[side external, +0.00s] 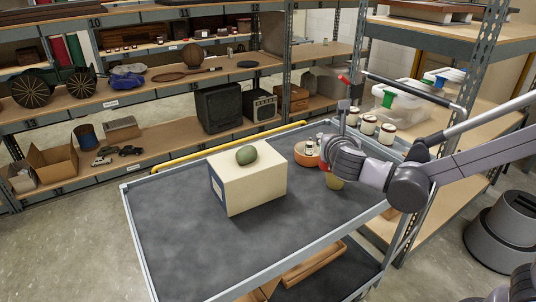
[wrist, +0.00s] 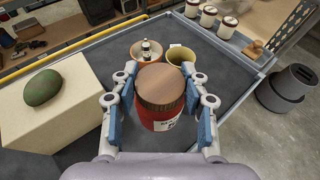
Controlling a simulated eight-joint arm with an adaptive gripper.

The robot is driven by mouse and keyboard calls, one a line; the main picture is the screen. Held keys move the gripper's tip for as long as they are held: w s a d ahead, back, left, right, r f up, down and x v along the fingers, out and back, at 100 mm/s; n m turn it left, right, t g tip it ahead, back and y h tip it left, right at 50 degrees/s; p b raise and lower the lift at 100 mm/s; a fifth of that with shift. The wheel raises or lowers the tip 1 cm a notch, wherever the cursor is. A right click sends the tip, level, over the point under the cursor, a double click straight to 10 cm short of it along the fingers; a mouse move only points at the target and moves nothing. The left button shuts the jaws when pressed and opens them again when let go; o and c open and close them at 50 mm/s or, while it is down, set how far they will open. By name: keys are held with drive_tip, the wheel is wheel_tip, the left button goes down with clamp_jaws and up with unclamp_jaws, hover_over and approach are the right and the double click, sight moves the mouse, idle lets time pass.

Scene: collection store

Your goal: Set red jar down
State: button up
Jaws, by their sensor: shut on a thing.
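The red jar (wrist: 160,121) has a brown lid and a white label. It sits upright between the two blue-padded fingers of my gripper (wrist: 160,108), which is shut on it. In the side external view my gripper (side external: 330,160) is over the right part of the grey cart top (side external: 185,225), and only a small red patch of the jar (side external: 323,167) shows. The jar's base is hidden, so I cannot tell whether it touches the cart top.
An orange bowl (wrist: 136,58) with a small bottle in it and a yellow cup (wrist: 175,57) stand just beyond the jar. A cream box (side external: 250,183) carrying a green egg-shaped thing (side external: 246,155) is left. Lidded jars (side external: 368,125) line the far right. The cart's front left is clear.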

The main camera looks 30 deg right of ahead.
drive_tip(key=w+a+n+t+y, duration=0.1)
drive_tip(key=w+a+n+y, duration=0.25)
drive_tip(key=a, duration=1.05)
drive_tip(key=w+a+n+t+y, duration=0.1)
drive_tip(key=w+a+n+y, duration=0.2)
drive_tip(key=a, duration=1)
drive_tip(key=w+a+n+t+y, duration=0.1)
drive_tip(key=w+a+n+y, duration=0.3)
drive_tip(key=a, duration=1)
drive_tip(key=f, duration=0.5)
drive_tip(key=f+m+h, duration=0.1)
drive_tip(key=f, duration=0.4)
drive_tip(key=f+m, duration=0.1)
drive_tip(key=f, duration=0.5)
drive_tip(key=shift+w+d+f, duration=0.1)
drive_tip(key=shift+w+d, duration=0.25)
drive_tip(key=shift+w, duration=0.05)
drive_tip(key=shift+f, duration=0.1)
drive_tip(key=o, duration=1.4)
drive_tip(key=shift+c, duration=0.2)
